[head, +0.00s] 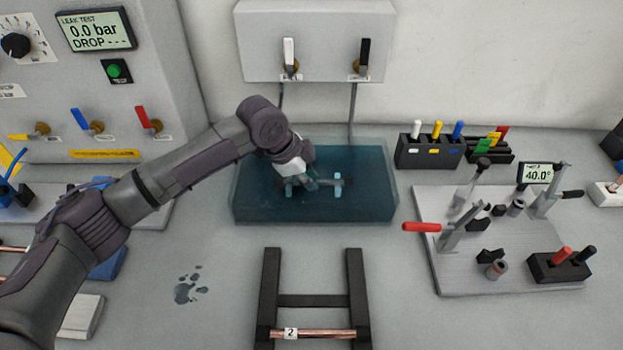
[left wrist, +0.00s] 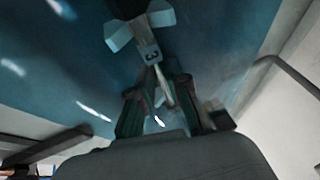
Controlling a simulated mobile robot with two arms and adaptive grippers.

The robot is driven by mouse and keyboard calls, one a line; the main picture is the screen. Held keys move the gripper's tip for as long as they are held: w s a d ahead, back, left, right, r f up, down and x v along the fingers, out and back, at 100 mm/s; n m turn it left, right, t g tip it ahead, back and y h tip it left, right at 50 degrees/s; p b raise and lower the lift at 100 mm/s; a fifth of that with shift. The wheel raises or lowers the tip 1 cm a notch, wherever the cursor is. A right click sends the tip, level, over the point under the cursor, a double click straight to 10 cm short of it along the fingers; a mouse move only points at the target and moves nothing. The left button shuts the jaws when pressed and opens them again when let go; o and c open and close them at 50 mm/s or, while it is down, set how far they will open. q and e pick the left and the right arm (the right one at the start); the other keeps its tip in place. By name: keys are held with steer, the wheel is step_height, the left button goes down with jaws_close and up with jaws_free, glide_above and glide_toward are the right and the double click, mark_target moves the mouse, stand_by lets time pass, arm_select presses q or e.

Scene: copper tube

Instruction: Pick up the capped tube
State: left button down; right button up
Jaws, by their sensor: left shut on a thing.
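My left gripper (head: 308,182) reaches down into the tank and is shut on the tube. In the left wrist view its fingers (left wrist: 170,98) sit on both sides of the tube. In the head view water and the gripper blur the tube. My right gripper is not in view.
A dark rack (head: 270,290) in front of the tank bears a copper tube (head: 325,334) labelled "2". A fixture plate with clamps (head: 470,275) stands at the right. The leak test panel (head: 130,90) is at the left. The wall box with two levers (head: 315,60) hangs behind the tank.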

arm_select(q)
steer(key=shift+r, duration=0.5)
steer(key=r, duration=0.1)
steer(key=d+r+b, duration=0.1)
steer(key=r, duration=0.1)
steer(key=shift+s+r, duration=0.2)
steer(key=shift+r, duration=0.05)
steer(key=s+d+r+b, duration=0.1)
steer(key=s+d+r, duration=0.4)
steer(key=d, duration=0.4)
steer(key=shift+s+r+b, duration=0.25)
steer(key=shift+r+b, duration=0.15)
steer(key=shift+r, duration=0.3)
